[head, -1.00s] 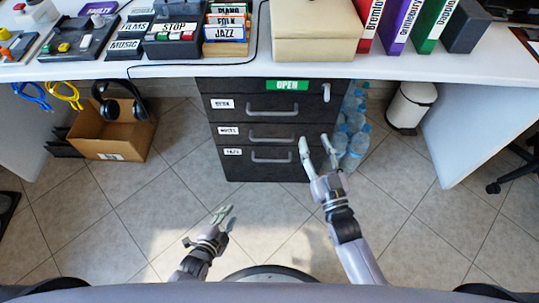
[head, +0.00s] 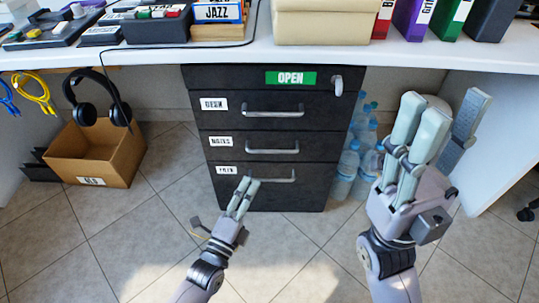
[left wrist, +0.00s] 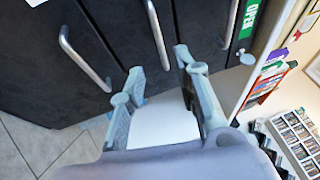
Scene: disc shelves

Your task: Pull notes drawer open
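The black drawer cabinet (head: 195,100) stands under the desk with three drawers, all flush. The notes drawer (head: 316,146) is the middle one, with a "NOTES" label and a metal bar handle (head: 268,151). My left gripper (head: 247,182) is open and empty, appearing over the bottom drawer in the head view. In the left wrist view, the notes handle (left wrist: 156,35) lines up with the gap between the open fingers (left wrist: 160,65); no contact is visible. My right gripper (head: 445,105) is open and empty, raised to the right of the cabinet.
The white desk (head: 290,56) overhangs the cabinet. Water bottles (head: 348,165) stand right of it, near my right gripper. A cardboard box (head: 95,160) with headphones (head: 88,110) is at the left. The floor in front is clear.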

